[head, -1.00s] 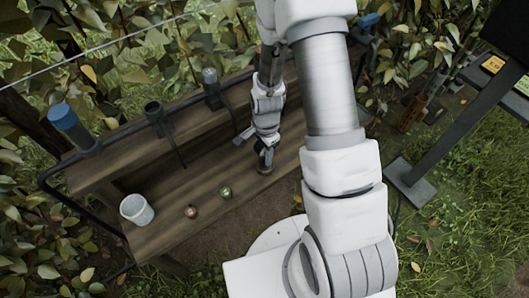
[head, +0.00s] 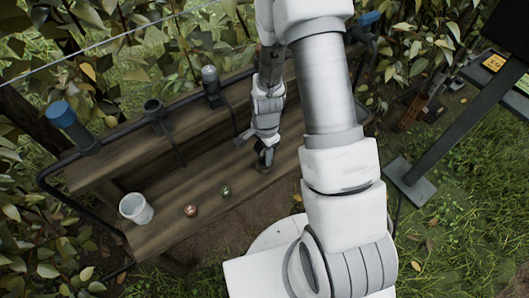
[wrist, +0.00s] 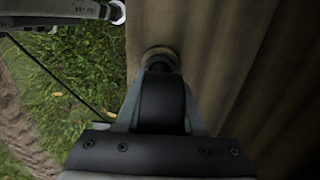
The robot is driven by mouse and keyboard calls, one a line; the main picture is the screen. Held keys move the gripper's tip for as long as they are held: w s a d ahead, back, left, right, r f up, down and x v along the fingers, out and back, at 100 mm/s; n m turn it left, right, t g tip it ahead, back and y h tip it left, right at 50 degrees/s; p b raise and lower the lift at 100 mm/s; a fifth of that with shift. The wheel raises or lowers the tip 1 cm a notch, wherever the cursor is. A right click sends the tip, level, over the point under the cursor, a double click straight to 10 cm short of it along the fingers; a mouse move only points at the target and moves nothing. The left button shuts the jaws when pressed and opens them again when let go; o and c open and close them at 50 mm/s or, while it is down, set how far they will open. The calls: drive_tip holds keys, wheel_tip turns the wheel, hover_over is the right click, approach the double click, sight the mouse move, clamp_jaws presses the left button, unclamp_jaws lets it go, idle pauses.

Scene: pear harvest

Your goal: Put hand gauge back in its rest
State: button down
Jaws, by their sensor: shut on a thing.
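My gripper (head: 265,152) points down over the lower plank of the wooden bench (head: 180,190). It is shut on a dark thing with a round end, which I take to be the hand gauge (head: 265,167). The wrist view shows its round tan-rimmed end (wrist: 158,53) beyond the fingers, at the plank; I cannot tell whether it touches the wood. Most of it is hidden by my gripper. A dark, open-topped holder (head: 154,107) stands on the upper ledge and looks empty; it may be the rest. A similar holder (head: 211,85) to its right contains a grey-topped thing.
A white cup (head: 136,208) stands at the left end of the lower plank. A reddish ball (head: 191,210) and a green ball (head: 226,191) lie between it and my gripper. A blue-topped post (head: 63,115) stands at the ledge's left end. A dark rail runs along the bench.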

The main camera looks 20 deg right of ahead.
drive_tip(key=shift+f, duration=0.25)
drive_tip(key=shift+c, duration=2.2)
unclamp_jaws()
wheel_tip(320, 180, up, 17)
drive_tip(key=p, duration=0.7)
drive_tip(key=shift+d+r, duration=0.1)
drive_tip(key=shift+d, duration=0.05)
drive_tip(key=shift+r, duration=0.1)
drive_tip(key=shift+r, duration=0.1)
